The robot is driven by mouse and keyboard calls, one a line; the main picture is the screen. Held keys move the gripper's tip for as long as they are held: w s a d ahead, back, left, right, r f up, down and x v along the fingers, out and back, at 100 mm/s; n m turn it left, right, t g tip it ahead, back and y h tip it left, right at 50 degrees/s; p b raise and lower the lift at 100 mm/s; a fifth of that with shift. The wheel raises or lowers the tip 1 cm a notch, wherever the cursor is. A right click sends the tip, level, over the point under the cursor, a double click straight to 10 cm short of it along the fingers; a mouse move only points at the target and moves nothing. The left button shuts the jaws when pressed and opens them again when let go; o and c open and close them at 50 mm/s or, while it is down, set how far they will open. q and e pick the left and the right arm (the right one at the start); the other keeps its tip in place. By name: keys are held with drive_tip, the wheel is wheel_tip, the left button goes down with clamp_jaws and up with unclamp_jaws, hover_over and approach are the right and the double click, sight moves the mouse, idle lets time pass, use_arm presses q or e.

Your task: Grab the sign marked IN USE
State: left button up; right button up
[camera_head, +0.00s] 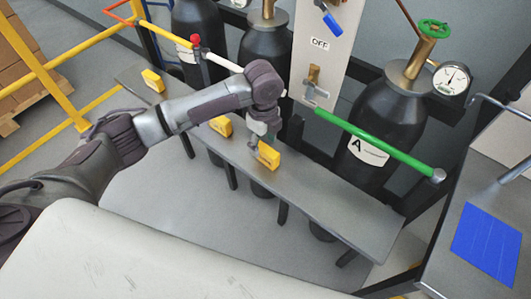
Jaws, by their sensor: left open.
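Three yellow signs stand on a narrow grey bench (330,200): a far left one (153,80), a middle one (221,126) and a near right one (268,155). Their lettering is too small to read, so I cannot tell which is marked IN USE. My left arm reaches in from the left, and my left gripper (256,147) points down at the near right sign. The gripper is open, its fingers at the sign's left upper edge; whether they touch it is unclear. My right gripper is not in view.
Black gas cylinders (383,115) stand behind the bench, one with a gauge (452,78). A green bar (375,142) runs above the bench's right part. A panel marked OFF (320,43) rises behind. A grey worktop with a blue mat (487,243) is at right. Yellow rails (62,95) stand left.

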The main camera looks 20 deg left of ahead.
sight(264, 147)
use_arm(q)
drive_tip(key=f, duration=0.5)
drive_tip(key=shift+w+f+p, duration=0.2)
drive_tip(key=shift+f+p, duration=0.15)
drive_tip(key=shift+p, duration=0.05)
clamp_jaws()
drive_tip(key=shift+r, duration=0.1)
